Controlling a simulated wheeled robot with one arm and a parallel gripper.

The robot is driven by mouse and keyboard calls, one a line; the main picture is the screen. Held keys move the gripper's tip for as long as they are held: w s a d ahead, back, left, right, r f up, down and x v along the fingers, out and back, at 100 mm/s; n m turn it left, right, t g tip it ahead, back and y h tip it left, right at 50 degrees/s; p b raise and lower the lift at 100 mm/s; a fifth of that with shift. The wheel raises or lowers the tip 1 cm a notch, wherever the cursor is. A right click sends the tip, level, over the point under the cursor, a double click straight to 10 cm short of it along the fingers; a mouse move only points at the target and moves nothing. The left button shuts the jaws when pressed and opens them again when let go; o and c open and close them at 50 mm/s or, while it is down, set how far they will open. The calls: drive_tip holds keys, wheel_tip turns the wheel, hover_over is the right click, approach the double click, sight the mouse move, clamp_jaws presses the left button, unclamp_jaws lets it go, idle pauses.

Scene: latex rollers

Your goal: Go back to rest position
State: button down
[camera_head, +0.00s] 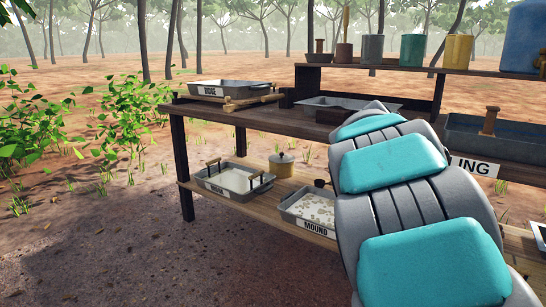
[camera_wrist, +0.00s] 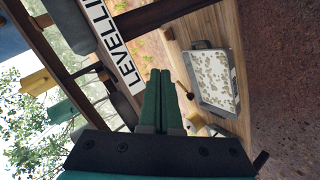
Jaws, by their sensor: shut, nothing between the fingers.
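My gripper (camera_wrist: 161,103) shows in the wrist view with its two green fingers pressed together, empty. It is in the air in front of the workbench, with the LEVELLING label (camera_wrist: 112,42) to its left and the lower shelf to its right. In the head view my grey and teal arm reaches over the right part of the bench and hides much of it; the gripper itself is hidden there.
The dark workbench (camera_head: 278,121) carries a tray labelled RIDGE (camera_head: 237,88) at its left end. On the lower shelf stand another tray (camera_head: 232,181), the MOUND tray (camera_head: 311,212) and a lidded pot (camera_head: 282,167). Several cups line the upper shelf (camera_head: 400,66). The ground (camera_head: 120,240) at left is clear.

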drive_tip(key=s+a+f+m+g+y+p, duration=0.1)
drive_tip(key=s+a+f, duration=0.4)
drive_tip(key=s, duration=1)
drive_tip(key=s+a+f+m+g+y+p, duration=0.1)
drive_tip(key=s+a+f+g+y, duration=0.3)
drive_tip(key=s, duration=1.2)
drive_tip(key=s+a+f+m+g+y+p, duration=0.1)
drive_tip(key=s+a+f+g, duration=0.4)
drive_tip(key=s, duration=1)
drive_tip(key=a+f+m+y, duration=0.1)
drive_tip(key=a+f+y, duration=0.1)
drive_tip(key=f, duration=0.3)
drive_tip(key=shift+s+a+f+m, duration=0.25)
drive_tip(key=shift+a+f+m, duration=0.1)
drive_tip(key=shift+a, duration=0.2)
